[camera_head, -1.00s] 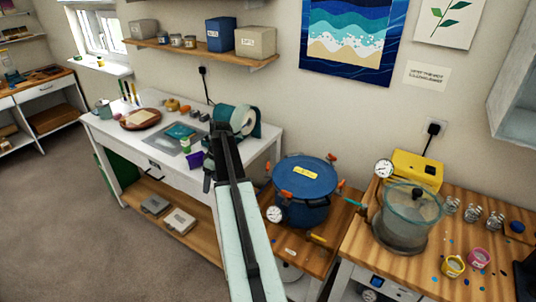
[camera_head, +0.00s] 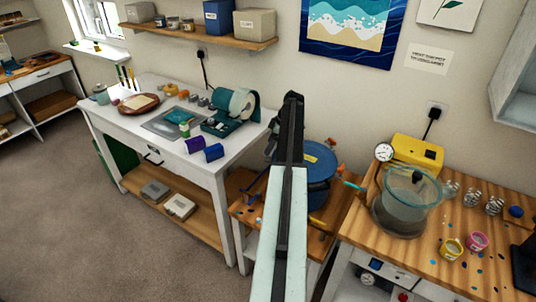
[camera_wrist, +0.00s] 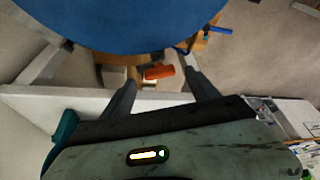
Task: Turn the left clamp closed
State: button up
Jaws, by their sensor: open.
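The blue pressure pot (camera_head: 318,194) stands on the low wooden stand, partly hidden by my arm in the head view. In the wrist view its round blue lid (camera_wrist: 130,22) fills the top. An orange clamp handle (camera_wrist: 158,72) shows at the pot's edge, on the side facing the white table; this looks like the left clamp. It is hidden behind my arm in the head view. My gripper (camera_wrist: 160,80) is open, with one finger on each side of the orange handle in the picture. I cannot tell whether a finger touches it.
At right, a clear chamber (camera_head: 405,205) and a yellow pump (camera_head: 415,150) stand on a wooden bench. Another orange clamp (camera_head: 332,142) shows at the pot's back.

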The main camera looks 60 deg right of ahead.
jog(key=shift+b+x, duration=0.45)
jog(key=shift+x, duration=0.75)
jog(key=shift+r, duration=0.15)
jog(key=c, duration=1.4)
jog(key=shift+o, duration=0.2)
